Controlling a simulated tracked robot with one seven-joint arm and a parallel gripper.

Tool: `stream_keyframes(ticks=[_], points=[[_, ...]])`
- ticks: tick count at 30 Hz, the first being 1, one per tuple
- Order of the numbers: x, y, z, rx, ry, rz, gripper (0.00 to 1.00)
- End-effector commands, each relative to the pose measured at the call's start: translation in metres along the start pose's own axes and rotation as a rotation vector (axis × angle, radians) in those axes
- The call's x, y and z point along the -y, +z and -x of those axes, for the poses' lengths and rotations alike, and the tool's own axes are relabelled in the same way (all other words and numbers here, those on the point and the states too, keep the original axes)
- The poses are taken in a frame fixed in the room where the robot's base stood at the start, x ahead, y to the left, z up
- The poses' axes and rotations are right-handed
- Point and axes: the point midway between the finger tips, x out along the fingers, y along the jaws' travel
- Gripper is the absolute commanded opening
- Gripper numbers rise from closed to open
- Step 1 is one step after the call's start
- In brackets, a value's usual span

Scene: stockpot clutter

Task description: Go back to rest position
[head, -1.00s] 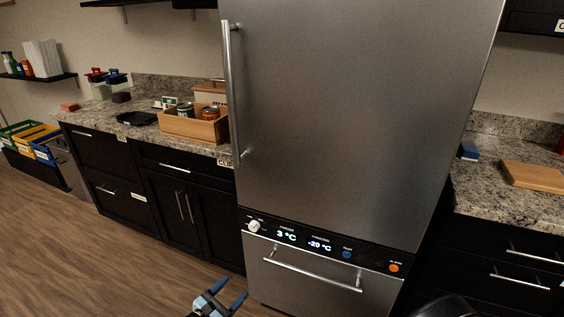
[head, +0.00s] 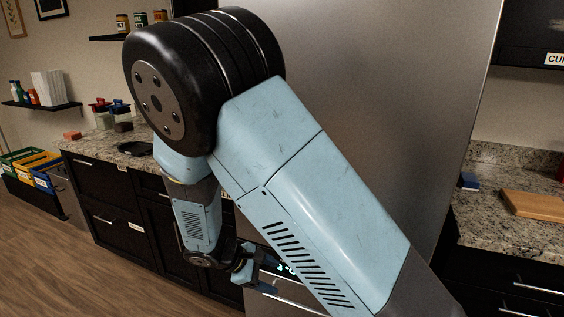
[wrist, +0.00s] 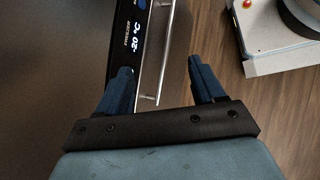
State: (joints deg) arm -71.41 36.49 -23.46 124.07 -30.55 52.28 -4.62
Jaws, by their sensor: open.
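My arm fills the middle of the head view, folded with its elbow high and the forearm hanging down. My gripper (head: 268,274) is low in front of the fridge's control panel, partly hidden behind my arm. In the wrist view, my gripper (wrist: 160,82) shows two blue fingers spread apart with nothing between them. The fridge drawer's handle (wrist: 165,50) shows beyond and between the fingers; I cannot tell how far away it is.
The steel fridge (head: 390,90) stands close in front. A granite counter (head: 108,145) runs to the left, and another with a wooden board (head: 532,204) is at the right. Colored bins (head: 30,165) stand at the far left. Wooden floor (head: 60,270) is open at lower left.

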Motion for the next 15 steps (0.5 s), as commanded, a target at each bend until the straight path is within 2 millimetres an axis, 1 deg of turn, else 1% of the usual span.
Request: stream_keyframes(ticks=[1,6,11,15], points=[[-0.008,0.013,0.002,-0.024,-0.038,-0.042,0.68],[-0.027,0.051,0.007,-0.092,-0.145,-0.163,0.68],[-0.043,0.089,0.013,-0.156,-0.234,-0.281,0.68],[-0.054,0.123,0.017,-0.213,-0.304,-0.387,0.68]])
